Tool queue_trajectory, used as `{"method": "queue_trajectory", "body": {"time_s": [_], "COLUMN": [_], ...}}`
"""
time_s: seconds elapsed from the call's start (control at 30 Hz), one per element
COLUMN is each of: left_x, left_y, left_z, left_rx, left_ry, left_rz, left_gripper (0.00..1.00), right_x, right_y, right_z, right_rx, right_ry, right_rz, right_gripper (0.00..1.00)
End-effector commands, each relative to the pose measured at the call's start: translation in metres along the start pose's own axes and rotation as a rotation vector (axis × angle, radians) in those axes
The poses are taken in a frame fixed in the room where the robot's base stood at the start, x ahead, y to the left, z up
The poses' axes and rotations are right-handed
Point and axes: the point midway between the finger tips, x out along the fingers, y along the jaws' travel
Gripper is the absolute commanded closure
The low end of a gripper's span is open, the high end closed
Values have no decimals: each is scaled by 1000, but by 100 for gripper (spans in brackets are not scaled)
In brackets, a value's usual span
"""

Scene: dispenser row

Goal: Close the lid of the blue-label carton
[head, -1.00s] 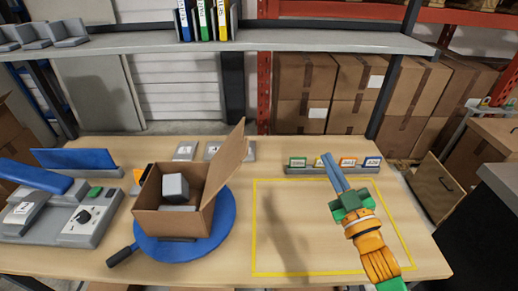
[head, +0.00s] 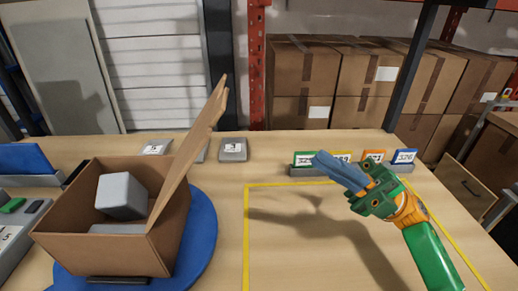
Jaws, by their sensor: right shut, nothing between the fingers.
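An open brown carton (head: 105,235) sits on a blue round turntable (head: 205,235) at the left. Its lid (head: 190,150) stands up along the carton's right side, tilted to the right at the top. A grey block (head: 121,195) lies inside, with another grey surface below it. No blue label shows on the faces in view. My right gripper (head: 338,172) is shut and empty, above the yellow-outlined area to the right of the lid and well apart from it. My left gripper is not in view.
A rack of small coloured label cards (head: 310,170) stands behind my right gripper. Small grey blocks (head: 233,150) sit at the table's back. A grey device (head: 20,235) is at the left edge. The yellow-outlined area (head: 300,250) is clear.

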Motion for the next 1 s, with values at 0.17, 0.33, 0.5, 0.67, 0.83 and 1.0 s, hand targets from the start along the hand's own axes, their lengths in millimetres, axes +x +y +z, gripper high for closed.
{"method": "queue_trajectory", "body": {"time_s": [0.17,0.33,0.5,0.67,0.83,1.0], "left_x": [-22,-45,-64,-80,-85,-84], "left_y": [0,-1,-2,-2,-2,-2], "left_z": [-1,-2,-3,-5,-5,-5], "left_rx": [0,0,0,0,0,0], "left_ry": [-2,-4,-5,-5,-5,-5], "left_rz": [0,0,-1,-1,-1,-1], "left_gripper": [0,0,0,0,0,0], "right_x": [29,68,104,129,140,141], "right_y": [8,9,9,7,4,2], "right_z": [-1,-1,-1,0,0,0], "right_rx": [0,1,1,1,0,0], "right_ry": [3,4,3,2,0,0], "right_rz": [2,3,3,3,2,2], "right_gripper": [100,100,100,100,100,100]}}
